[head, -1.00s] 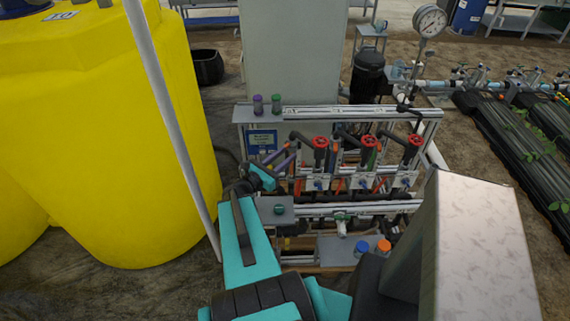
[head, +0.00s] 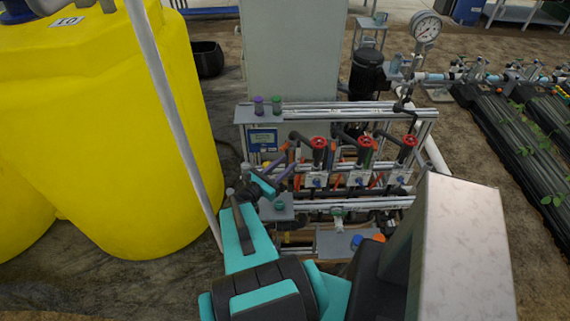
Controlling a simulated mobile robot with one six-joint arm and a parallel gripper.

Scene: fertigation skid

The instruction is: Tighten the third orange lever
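The skid's valve rack (head: 350,109) stands in the middle of the head view. It carries three red handwheels (head: 319,143) in a row on dark pipes. Narrow orange parts (head: 282,148) show among the pipes and below the wheels; they are too small to tell which is the third orange lever or how it is turned. My gripper (head: 266,185), at the end of my teal arm, is at the rack's left end, left of the first handwheel. Its fingertips are small and partly hidden, so I cannot tell whether they are open or touching anything.
A large yellow tank (head: 110,130) fills the left, with a slanted grey pole (head: 165,110) before it. A pressure gauge (head: 427,27) rises behind. Planted beds (head: 520,150) lie right.

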